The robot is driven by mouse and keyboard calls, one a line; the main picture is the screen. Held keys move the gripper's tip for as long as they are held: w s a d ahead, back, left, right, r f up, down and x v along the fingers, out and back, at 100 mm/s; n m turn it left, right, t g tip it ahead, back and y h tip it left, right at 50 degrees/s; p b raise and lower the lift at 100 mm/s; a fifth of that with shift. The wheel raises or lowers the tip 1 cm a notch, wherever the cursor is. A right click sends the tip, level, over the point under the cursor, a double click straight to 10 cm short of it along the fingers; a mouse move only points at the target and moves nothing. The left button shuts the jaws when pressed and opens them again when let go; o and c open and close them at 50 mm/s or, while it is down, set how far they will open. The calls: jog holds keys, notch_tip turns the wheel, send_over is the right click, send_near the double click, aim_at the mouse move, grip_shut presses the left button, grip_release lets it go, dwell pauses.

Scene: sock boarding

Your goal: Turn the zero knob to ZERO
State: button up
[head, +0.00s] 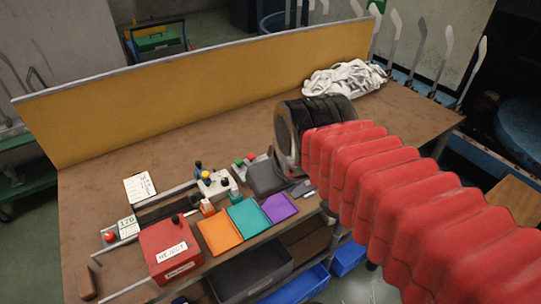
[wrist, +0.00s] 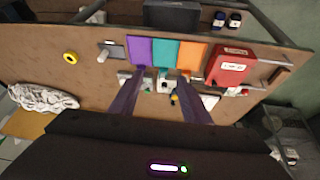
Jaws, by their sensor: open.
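A pale control box (head: 213,184) sits mid-bench in the head view, with a yellow knob (head: 205,175) and dark knobs on top. I cannot tell which knob is the zero knob, and no ZERO mark is legible. The box (wrist: 167,82) also shows in the wrist view, with its yellow knob (wrist: 174,98). My gripper (wrist: 162,75) is open, with its two dark fingers spread and the box showing between them from above. I see nothing held. In the head view my arm hides part of the bench near the gripper.
A red REJECT box (head: 170,248) stands at the front left. Orange (head: 220,235), teal (head: 249,216) and purple (head: 279,208) trays line the front edge. A small display (head: 127,226) and paper card (head: 139,187) lie left. A white sock pile (head: 343,79) lies at back right.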

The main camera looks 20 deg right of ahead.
jog(key=w+d+r+n+g, duration=0.1)
jog(key=w+d+n, duration=0.15)
jog(key=w, duration=0.65)
jog(key=w+d+r+n+g, duration=0.15)
jog(key=w+n, duration=0.25)
jog(key=w, duration=0.5)
jog(key=w+d+f+n+g, duration=0.1)
jog(key=w+d+f+n, duration=0.2)
jog(key=w+f, duration=0.3)
jog(key=w+d+f+n+g, duration=0.1)
jog(key=w+d+f+n, duration=0.2)
jog(key=w+d+f, duration=0.3)
jog(key=w, duration=0.4)
jog(key=shift+w+f+g, duration=0.25)
jog(key=shift+f+g, duration=0.1)
notch_tip(320, 180, down, 14)
jog(key=shift+r, duration=0.1)
jog(key=shift+c, duration=0.4)
